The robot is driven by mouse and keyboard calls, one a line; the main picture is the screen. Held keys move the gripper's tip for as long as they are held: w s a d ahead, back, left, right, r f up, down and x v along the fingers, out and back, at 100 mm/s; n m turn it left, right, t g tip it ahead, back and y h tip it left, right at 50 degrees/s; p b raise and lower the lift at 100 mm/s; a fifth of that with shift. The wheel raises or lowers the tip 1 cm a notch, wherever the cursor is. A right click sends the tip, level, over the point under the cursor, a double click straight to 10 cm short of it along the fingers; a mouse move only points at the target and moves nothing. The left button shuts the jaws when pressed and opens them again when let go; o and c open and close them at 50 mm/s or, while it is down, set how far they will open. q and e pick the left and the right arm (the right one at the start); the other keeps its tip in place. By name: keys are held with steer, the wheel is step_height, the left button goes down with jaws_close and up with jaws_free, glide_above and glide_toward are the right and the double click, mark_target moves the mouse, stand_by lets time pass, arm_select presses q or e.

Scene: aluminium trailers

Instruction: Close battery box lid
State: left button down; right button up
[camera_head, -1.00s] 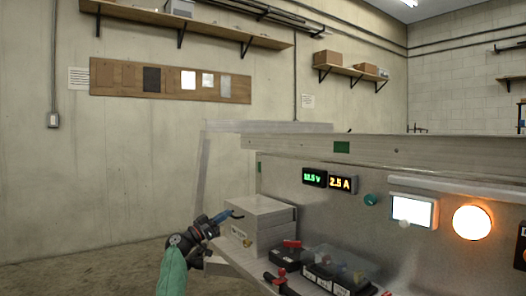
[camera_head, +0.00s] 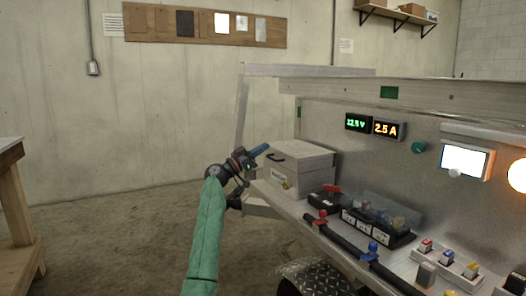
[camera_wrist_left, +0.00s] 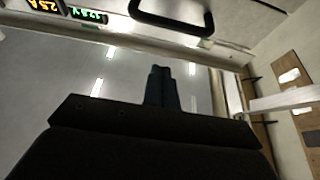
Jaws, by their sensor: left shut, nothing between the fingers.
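The battery box (camera_head: 286,182) is a grey metal box with a small label on its front, standing on the trailer's ledge in the head view. Its lid (camera_head: 307,157) looks flat on top of the box; I cannot tell whether it is fully seated. A black handle (camera_head: 277,157) is on the lid's left part; a black handle also shows at the top of the left wrist view (camera_wrist_left: 172,27). My left gripper (camera_head: 264,149) is shut and empty, just left of and slightly above the handle, apparently not touching it. Its closed fingers also show in the wrist view (camera_wrist_left: 161,88). My right gripper is out of view.
Right of the box are a black fuse block (camera_head: 375,225), a dark bar with red and blue terminals (camera_head: 345,242), and switches (camera_head: 447,258). A metal panel with displays (camera_head: 372,125) rises behind. A wooden bench (camera_head: 12,200) stands at far left; the floor between is clear.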

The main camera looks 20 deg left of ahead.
arm_select(q)
steer(key=f+p+v, duration=0.1)
steer(key=v, duration=0.8)
steer(key=shift+f, duration=0.2)
steer(key=shift+w, duration=0.1)
